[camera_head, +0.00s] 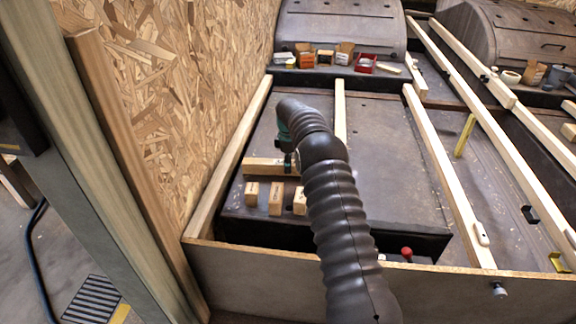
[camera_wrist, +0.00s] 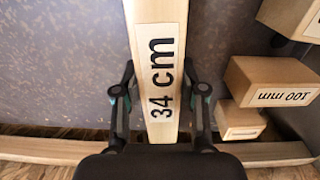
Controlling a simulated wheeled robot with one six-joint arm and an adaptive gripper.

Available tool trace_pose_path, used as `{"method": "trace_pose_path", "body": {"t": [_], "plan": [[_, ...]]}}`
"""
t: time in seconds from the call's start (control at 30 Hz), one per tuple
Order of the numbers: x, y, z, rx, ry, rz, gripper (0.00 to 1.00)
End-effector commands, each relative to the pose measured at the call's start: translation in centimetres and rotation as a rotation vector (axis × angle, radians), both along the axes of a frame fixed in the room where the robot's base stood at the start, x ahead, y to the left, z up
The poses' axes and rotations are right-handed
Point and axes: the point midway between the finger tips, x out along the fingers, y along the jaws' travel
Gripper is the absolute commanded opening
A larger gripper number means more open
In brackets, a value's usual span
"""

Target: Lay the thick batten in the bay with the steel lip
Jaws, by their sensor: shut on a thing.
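My gripper (camera_head: 290,160) is low over the left bay (camera_head: 385,190), between the wall-side rail and a long rail. In the wrist view, its fingers (camera_wrist: 161,92) stand on both sides of a pale wooden batten (camera_wrist: 157,25) marked "34 cm" and are shut on it. In the head view this batten (camera_head: 262,166) lies crosswise, its left end near the wall-side rail; my arm hides its right end. I cannot tell whether it touches the dark surface below. No label says thick, and I cannot make out a steel lip on any bay.
Several wooden blocks (camera_head: 275,198) stand just in front of the batten; one (camera_wrist: 278,82) reads "100 mm". A thin strip (camera_head: 340,110) runs lengthwise in this bay. Long rails (camera_head: 448,165) divide the bays. A wheel arch (camera_head: 340,25) and small boxes are at the back.

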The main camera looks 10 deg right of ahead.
Motion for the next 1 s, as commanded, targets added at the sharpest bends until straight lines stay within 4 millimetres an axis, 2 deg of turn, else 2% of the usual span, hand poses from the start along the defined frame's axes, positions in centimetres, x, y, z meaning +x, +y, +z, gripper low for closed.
{"method": "trace_pose_path", "body": {"t": [1.0], "plan": [[0.1, 0.0, 5.4, 0.000, -0.003, 0.000, 0.00]]}}
